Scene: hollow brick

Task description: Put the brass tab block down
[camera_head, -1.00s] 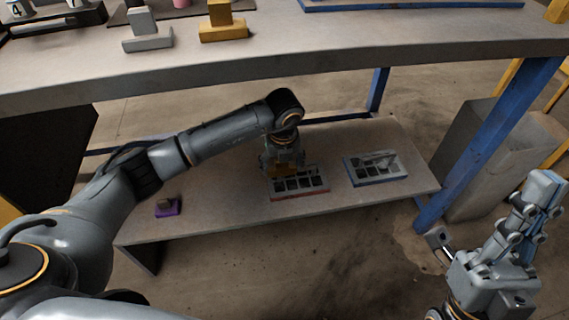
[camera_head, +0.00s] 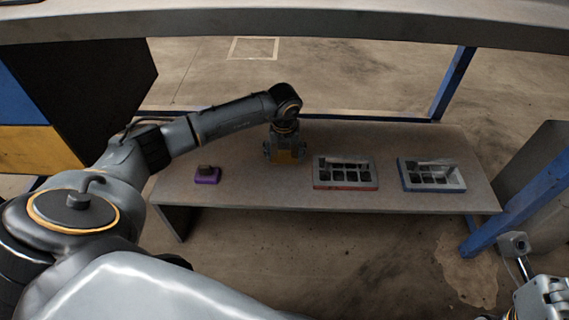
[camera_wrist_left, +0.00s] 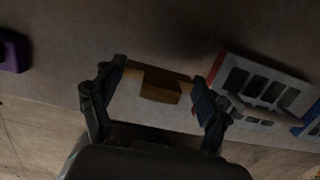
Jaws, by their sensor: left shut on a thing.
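The brass tab block (camera_head: 287,157) is yellow-brown and held in my left gripper (camera_head: 285,155), low over the lower shelf. In the left wrist view my left gripper (camera_wrist_left: 155,105) has its two fingers on either side of the block, whose raised tab (camera_wrist_left: 160,88) shows between them. Whether its underside touches the shelf I cannot tell. The lower shelf (camera_head: 250,193) is grey. Part of my right gripper (camera_head: 540,290) shows at the lower right corner, cut off by the frame edge.
A red-edged tray with compartments (camera_head: 345,185) stands right of the left gripper, and a blue-edged tray (camera_head: 432,187) further right. A purple block with a dark top (camera_head: 207,176) sits to the left. The shelf between it and the gripper is clear.

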